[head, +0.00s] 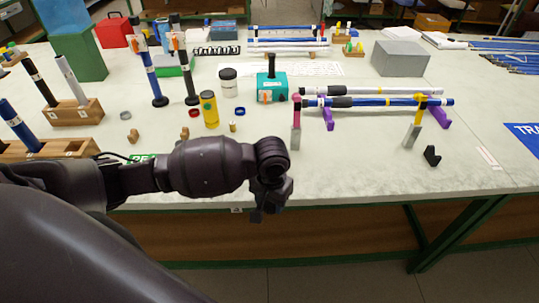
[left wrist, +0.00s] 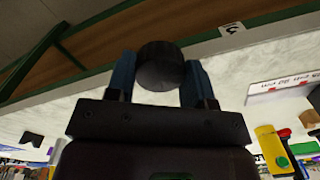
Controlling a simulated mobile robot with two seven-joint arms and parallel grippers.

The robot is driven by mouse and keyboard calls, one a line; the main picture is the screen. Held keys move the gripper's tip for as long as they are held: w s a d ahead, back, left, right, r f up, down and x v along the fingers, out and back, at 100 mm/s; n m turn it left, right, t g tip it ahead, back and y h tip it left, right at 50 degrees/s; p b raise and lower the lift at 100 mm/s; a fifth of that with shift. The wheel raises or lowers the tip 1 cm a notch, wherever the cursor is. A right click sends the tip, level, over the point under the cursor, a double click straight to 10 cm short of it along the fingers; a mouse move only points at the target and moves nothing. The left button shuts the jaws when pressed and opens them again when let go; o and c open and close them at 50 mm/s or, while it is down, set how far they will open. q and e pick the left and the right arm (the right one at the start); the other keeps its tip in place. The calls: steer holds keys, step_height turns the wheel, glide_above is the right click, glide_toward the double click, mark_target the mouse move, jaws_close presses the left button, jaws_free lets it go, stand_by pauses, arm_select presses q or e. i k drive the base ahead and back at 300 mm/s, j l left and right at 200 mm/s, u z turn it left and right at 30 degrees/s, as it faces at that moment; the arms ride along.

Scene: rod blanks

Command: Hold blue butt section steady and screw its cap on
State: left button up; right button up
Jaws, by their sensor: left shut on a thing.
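My left gripper (head: 266,203) hangs at the front edge of the table in the head view. In the left wrist view its two fingers (left wrist: 159,82) are shut on a dark round cap-like piece (left wrist: 160,64). That piece is hard to make out in the head view. A thick blue rod (head: 20,126) with a dark top leans in a wooden block at the left. Another blue rod (head: 148,66) stands upright at the back left, and a blue rod (head: 385,102) lies across purple rests. I cannot tell which is the butt section. My right gripper is out of view.
A yellow canister (head: 209,110), a red ring (head: 194,113), a blue ring (head: 240,111) and a teal box (head: 271,87) stand beyond my left arm. A black clip (head: 432,156) lies at the right.

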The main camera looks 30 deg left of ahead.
mark_target(8, 113)
steer(key=j+u, duration=0.1)
steer(key=u, duration=0.25)
steer(key=j+u, duration=0.15)
steer(key=u, duration=0.2)
steer(key=j+u, duration=0.15)
steer(key=u, duration=0.2)
steer(key=j+u, duration=0.2)
steer(key=j, duration=0.15)
steer(key=i+j+u, duration=0.1)
steer(key=j+u, duration=0.15)
steer(key=i+j, duration=0.1)
steer(key=j, duration=0.25)
steer(key=i+j+u, duration=0.1)
steer(key=j, duration=0.25)
steer(key=i+j, duration=0.1)
steer(key=j, duration=0.25)
steer(key=i+j, duration=0.1)
steer(key=j, duration=0.2)
steer(key=u, duration=0.05)
